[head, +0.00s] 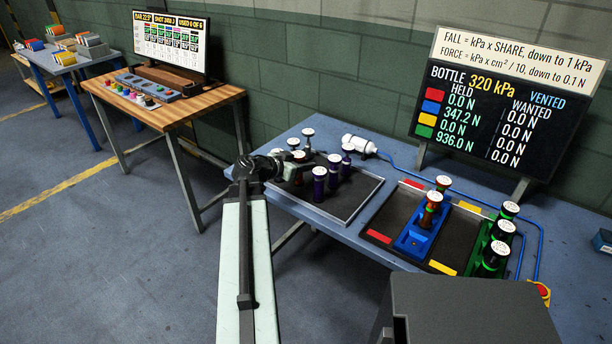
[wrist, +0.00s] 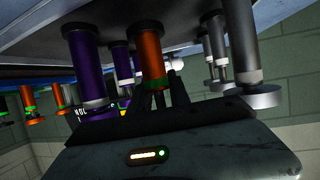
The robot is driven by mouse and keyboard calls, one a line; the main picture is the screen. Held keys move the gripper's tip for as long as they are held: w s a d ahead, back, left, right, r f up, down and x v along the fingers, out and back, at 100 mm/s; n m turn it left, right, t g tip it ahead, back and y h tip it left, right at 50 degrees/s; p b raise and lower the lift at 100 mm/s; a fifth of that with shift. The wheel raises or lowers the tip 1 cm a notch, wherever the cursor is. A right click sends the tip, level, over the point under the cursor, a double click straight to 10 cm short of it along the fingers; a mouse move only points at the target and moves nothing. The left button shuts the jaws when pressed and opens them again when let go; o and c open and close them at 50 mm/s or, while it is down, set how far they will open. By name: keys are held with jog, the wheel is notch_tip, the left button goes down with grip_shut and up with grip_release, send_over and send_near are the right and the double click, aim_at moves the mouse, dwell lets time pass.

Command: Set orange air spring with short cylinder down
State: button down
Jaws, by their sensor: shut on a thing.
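My gripper (head: 274,167) is over the left part of the dark tray (head: 350,207) on the blue table. It is shut on an orange air spring (wrist: 150,58), which stands between the dark fingers in the wrist view. In the head view the orange air spring (head: 298,168) is partly hidden behind the gripper and other springs. Purple air springs (head: 333,172) stand just right of it, and grey ones (head: 308,140) stand behind it. The wrist view shows a purple spring (wrist: 84,62) and a grey spring (wrist: 243,45) on either side. Whether the held spring touches the tray, I cannot tell.
Right of the tray, a sorting rack (head: 375,237) has coloured sections. Orange springs (head: 431,210) stand in its blue part and green-banded ones (head: 495,257) in its green part. A white bottle (head: 358,144) lies behind. The tray's front right is bare. A display board (head: 490,120) stands behind.

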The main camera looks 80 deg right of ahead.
notch_tip(320, 180, down, 3)
jog(key=shift+r+b, duration=0.15)
jog(key=shift+b, duration=0.55)
jog(key=shift+r, duration=0.25)
jog(key=shift+f, duration=0.1)
jog(key=c, duration=1.2)
grip_release()
